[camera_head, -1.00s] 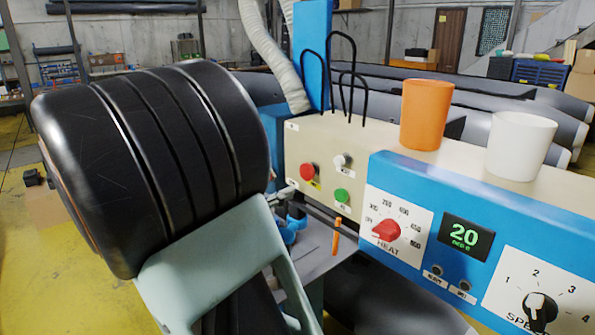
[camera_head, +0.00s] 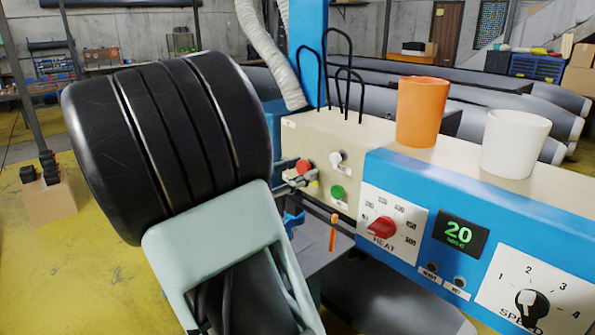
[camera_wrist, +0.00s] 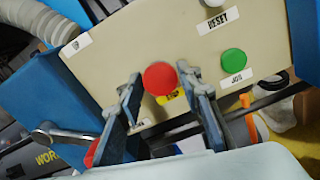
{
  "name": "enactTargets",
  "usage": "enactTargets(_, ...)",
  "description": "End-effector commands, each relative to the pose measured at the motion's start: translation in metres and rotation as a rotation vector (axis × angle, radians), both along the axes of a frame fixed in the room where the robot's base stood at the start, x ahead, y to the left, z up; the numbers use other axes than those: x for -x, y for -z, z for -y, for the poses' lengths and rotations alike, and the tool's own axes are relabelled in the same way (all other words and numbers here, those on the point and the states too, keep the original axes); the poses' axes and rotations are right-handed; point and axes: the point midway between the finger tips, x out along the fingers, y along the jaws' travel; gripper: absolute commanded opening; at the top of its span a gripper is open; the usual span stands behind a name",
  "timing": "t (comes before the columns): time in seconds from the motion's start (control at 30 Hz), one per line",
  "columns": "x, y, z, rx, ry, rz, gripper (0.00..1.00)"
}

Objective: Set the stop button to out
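The stop button is a round red button (camera_head: 305,166) on the beige panel of the machine, with a yellow label partly hidden below it. In the wrist view the red button (camera_wrist: 160,78) shows between my two fingertips. My gripper (camera_wrist: 159,76) is open, with one finger on each side of the button and narrow gaps in the picture. Whether the fingers touch it, and whether it is in or out, I cannot tell. In the head view my gripper (camera_head: 297,176) is at the button and covers its lower left part.
A white RESET button (camera_head: 337,157) and a green JOG button (camera_head: 338,192) sit close by on the panel. The blue control box (camera_head: 400,180) stands out to the right. An orange cup (camera_head: 422,112) and a white cup (camera_head: 514,145) stand on top.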

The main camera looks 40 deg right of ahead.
Motion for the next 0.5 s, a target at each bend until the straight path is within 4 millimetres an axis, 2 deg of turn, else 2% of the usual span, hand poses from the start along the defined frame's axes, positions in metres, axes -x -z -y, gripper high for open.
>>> enactTargets(0.03, -0.0001, 0.0, -0.0001, 0.0, 0.0, 0.0, 0.25)
enactTargets(0.27, 0.0, 0.0, -0.0002, 0.0, 0.0, 0.0, 0.0)
enactTargets(0.5, -0.0001, -0.0009, -0.0024, -0.001, -0.001, 0.0, 0.0)
